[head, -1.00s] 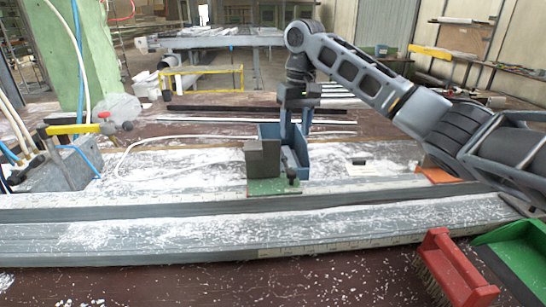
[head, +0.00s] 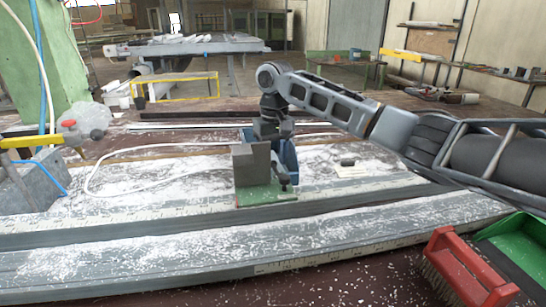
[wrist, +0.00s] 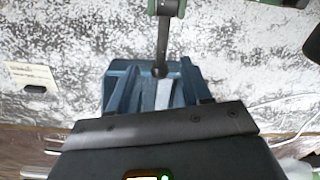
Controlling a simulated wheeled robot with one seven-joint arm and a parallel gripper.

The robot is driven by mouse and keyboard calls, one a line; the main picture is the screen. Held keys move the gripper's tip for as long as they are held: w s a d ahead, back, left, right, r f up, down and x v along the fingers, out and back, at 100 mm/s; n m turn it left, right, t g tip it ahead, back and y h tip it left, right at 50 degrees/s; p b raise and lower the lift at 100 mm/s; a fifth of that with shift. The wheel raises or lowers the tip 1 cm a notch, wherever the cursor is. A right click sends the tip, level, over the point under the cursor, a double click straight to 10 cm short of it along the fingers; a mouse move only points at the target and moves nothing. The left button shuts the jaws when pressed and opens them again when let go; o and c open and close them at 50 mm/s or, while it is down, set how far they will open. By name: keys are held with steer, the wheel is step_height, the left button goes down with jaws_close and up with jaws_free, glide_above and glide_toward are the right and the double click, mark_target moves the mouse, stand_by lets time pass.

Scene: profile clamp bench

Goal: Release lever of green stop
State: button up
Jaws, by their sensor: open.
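Contact cannot be told. My gripper is open.
Long grey profiles (head: 160,262) with white chips cross the bench front. A red brush (head: 462,268) and green dustpan (head: 515,250) lie at right. A grey block with a yellow bar (head: 32,180) stands at left, and a white hose (head: 90,175) curves behind.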

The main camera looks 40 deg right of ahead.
steer(key=shift+f, duration=0.1)
jaws_close()
stand_by(0.4)
